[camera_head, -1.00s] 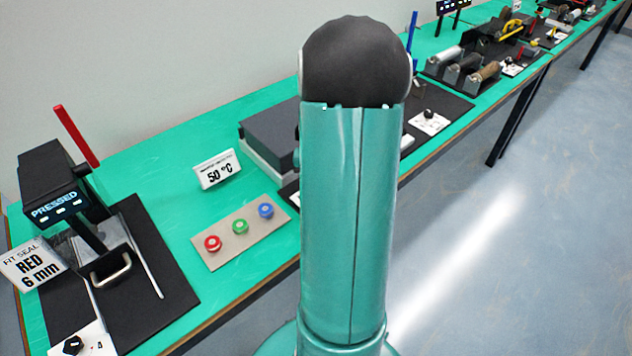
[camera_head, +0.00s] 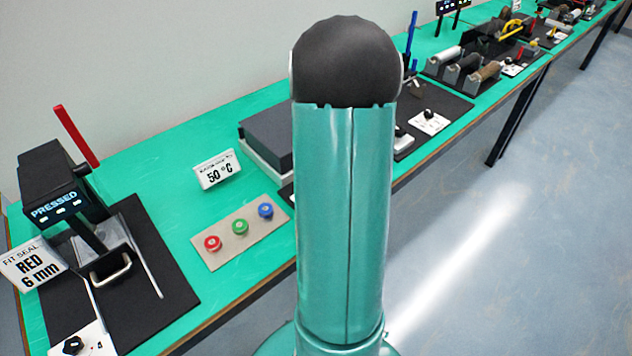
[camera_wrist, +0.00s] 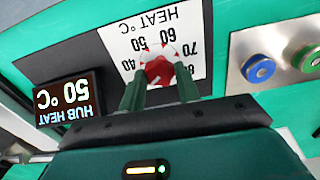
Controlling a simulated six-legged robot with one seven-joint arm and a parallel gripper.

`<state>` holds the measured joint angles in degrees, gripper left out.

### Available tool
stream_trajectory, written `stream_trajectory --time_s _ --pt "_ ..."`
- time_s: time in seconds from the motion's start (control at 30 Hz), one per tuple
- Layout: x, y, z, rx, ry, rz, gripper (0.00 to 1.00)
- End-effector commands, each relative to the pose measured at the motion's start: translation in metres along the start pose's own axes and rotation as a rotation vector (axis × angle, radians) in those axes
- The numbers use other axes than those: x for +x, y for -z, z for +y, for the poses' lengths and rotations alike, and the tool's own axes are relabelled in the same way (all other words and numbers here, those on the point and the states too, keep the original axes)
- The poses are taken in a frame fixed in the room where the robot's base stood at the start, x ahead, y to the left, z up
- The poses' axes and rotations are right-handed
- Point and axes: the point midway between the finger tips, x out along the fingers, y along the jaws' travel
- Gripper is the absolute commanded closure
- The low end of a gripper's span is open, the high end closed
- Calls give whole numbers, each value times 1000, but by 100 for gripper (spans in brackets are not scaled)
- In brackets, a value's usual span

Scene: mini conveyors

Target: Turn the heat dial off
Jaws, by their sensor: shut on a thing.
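The heat dial (camera_wrist: 158,69) is a red knob on a white scale plate (camera_wrist: 138,38) marked HEAT °C, which appears upside down in the wrist view. The numbers 40 to 80 curve around the knob. My gripper (camera_wrist: 160,80) is shut on the dial, with one dark green finger on each side of it. The hub heat display (camera_wrist: 68,102) beside the plate reads 50 °C. In the head view a white sign (camera_head: 217,170) also shows 50 °C. The dial and gripper are hidden behind my arm there.
A panel with red (camera_head: 213,243), green (camera_head: 240,227) and blue (camera_head: 265,211) buttons stands close to the dial. A press (camera_head: 62,180) showing PRESSED stands at the left. More machines line the green bench (camera_head: 150,160) towards the back right. The floor at the right is clear.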

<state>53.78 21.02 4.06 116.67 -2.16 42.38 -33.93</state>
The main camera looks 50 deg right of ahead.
Motion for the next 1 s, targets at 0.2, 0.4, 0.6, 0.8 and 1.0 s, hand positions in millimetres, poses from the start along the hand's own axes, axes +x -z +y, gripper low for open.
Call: stream_trajectory --time_s 0.2,0.4,0.6,0.8,1.0 --pt "-1 0 0 -29 -1 1 90" --pt "-1 0 0 -31 -1 1 90" --pt "-1 0 0 -30 -1 1 56" --pt "0 0 0 -29 -1 1 46" --pt "-3 0 0 -29 -1 1 46"
